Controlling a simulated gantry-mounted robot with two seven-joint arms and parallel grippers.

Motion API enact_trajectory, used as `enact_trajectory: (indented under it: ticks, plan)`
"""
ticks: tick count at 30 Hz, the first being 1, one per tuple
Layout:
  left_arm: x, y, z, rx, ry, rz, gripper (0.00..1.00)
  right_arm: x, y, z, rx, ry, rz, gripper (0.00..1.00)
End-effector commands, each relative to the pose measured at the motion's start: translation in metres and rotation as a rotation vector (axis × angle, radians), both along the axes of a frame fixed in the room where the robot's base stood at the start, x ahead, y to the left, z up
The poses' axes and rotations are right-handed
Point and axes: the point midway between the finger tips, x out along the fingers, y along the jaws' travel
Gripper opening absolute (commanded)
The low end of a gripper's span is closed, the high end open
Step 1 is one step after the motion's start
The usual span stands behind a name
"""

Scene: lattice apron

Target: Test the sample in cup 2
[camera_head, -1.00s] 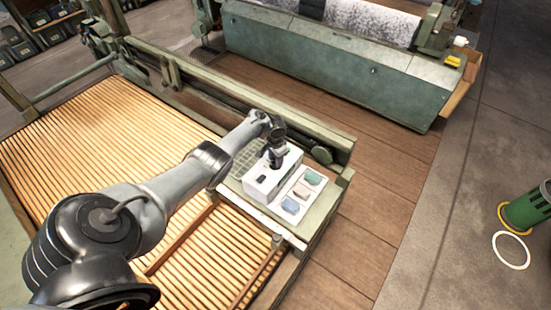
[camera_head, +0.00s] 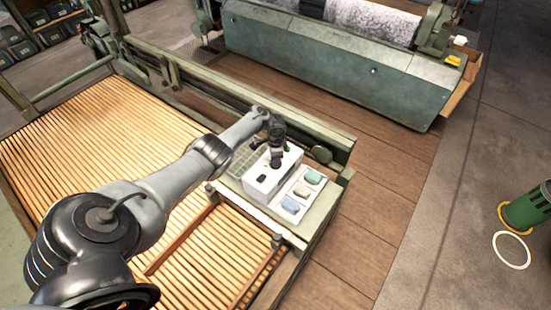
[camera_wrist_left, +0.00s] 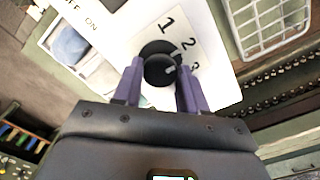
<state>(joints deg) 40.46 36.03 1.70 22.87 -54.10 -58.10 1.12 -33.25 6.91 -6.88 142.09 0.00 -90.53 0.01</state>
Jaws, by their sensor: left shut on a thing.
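A white box-shaped tester (camera_head: 266,184) stands on the green bench end. Its top has a round black knob (camera_wrist_left: 160,69) beside the printed numbers 1, 2 and 3, and ON/OFF lettering. My left gripper (camera_head: 276,163) points down onto the tester; in the left wrist view its purple fingers (camera_wrist_left: 158,82) are shut on the knob. My right gripper is not in view.
A pale green grid basket (camera_head: 243,160) sits left of the tester. A raised green rail (camera_head: 318,137) runs behind it. Slatted wood (camera_head: 100,130) fills the left, and open plank floor (camera_head: 370,190) lies right of the bench.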

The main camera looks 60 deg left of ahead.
Motion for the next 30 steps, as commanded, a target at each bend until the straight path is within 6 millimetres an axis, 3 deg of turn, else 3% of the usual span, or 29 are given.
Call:
enact_trajectory:
  ticks: [8, 9, 13, 23, 30]
  plan:
    - [0.000, 0.000, 0.000, 0.000, 0.000, 0.001, 0.11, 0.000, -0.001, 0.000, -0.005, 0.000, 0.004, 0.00]
    - [0.000, 0.000, 0.000, 0.000, 0.000, 0.001, 0.48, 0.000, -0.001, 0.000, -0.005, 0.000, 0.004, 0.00]
    - [0.000, 0.000, 0.000, 0.000, 0.000, 0.001, 0.67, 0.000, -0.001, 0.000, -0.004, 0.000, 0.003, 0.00]
    - [0.000, 0.000, 0.002, 0.000, 0.000, 0.001, 0.67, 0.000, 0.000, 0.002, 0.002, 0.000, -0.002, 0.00]
    - [0.000, 0.000, 0.031, 0.001, -0.002, 0.000, 0.67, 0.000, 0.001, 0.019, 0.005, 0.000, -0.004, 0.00]
